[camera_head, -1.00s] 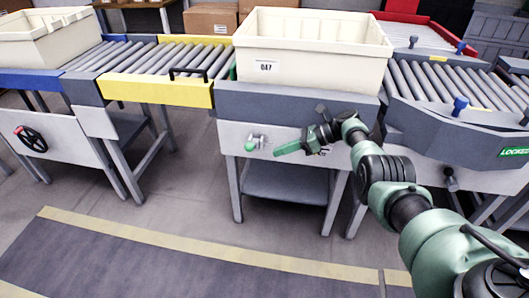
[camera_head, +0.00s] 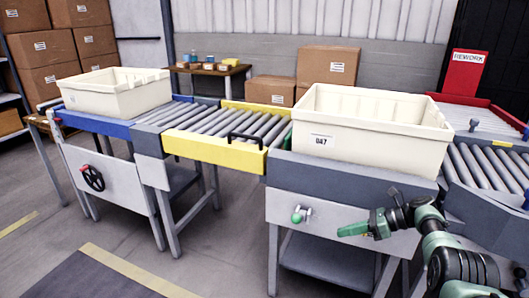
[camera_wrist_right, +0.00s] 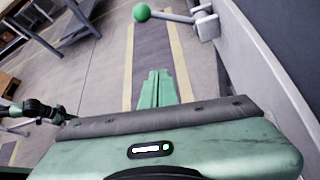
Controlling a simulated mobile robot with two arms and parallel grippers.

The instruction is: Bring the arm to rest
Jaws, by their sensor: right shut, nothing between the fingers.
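My right gripper (camera_head: 341,232) has green fingers pointing left and is in front of the grey panel of the station under the tote marked 047. Its fingers are together and empty, also in the right wrist view (camera_wrist_right: 156,90). A green ball knob (camera_head: 297,217) on a short metal lever sticks out of the panel, left of the fingertips. The knob (camera_wrist_right: 141,12) shows at the top of the wrist view, apart from the fingers. A dark and green part of what looks like my left arm (camera_wrist_right: 35,110) shows at the left edge there; its finger state is unclear.
The cream tote 047 (camera_head: 318,111) sits above the panel. A yellow-framed roller section (camera_head: 215,147) joins it to a blue section with another tote (camera_head: 112,99). A red REWORK sign (camera_head: 465,75) stands right. Floor is open in front.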

